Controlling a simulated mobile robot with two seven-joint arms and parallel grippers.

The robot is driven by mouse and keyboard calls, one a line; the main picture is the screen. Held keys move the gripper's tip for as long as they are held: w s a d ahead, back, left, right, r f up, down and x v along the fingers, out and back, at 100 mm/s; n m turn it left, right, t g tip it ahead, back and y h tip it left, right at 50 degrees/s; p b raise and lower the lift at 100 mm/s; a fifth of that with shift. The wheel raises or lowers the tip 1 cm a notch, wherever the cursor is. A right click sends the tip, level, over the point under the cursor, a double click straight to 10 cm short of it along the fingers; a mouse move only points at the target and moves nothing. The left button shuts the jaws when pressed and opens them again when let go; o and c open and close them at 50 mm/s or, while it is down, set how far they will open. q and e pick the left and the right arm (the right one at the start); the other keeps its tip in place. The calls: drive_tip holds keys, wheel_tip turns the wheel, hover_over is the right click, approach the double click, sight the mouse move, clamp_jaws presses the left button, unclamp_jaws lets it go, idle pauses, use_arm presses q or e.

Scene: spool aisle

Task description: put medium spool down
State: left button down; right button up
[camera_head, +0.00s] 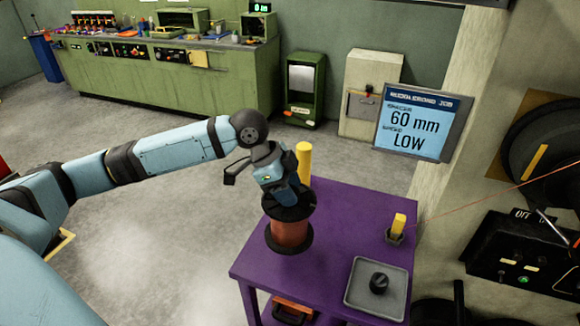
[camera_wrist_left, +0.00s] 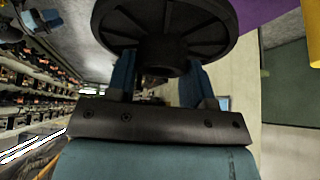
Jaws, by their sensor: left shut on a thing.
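The medium spool (camera_head: 291,232) has a red-brown winding between two black flanges. It is upright over the left part of the purple table (camera_head: 345,215). I cannot tell whether its lower flange touches the tabletop. My left gripper (camera_head: 287,193) reaches down from above and is shut on the spool's top hub. In the left wrist view the spool's black ribbed flange (camera_wrist_left: 205,22) fills the top middle, with its hub between my blue fingers (camera_wrist_left: 165,75). My right gripper is not in view.
A yellow post (camera_head: 303,160) stands just behind the spool. On the table's right are a small holder with a yellow block (camera_head: 398,222) and a grey tray (camera_head: 363,303) with a black knob (camera_head: 378,283). A sign (camera_head: 417,122) reads 60 mm, LOW. The table's front middle is clear.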

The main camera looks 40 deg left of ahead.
sight(264, 196)
use_arm(q)
drive_tip(key=shift+f, duration=3.65)
drive_tip(key=c, duration=0.5)
unclamp_jaws()
drive_tip(key=v, duration=1.2)
drive_tip(key=shift+s, duration=0.1)
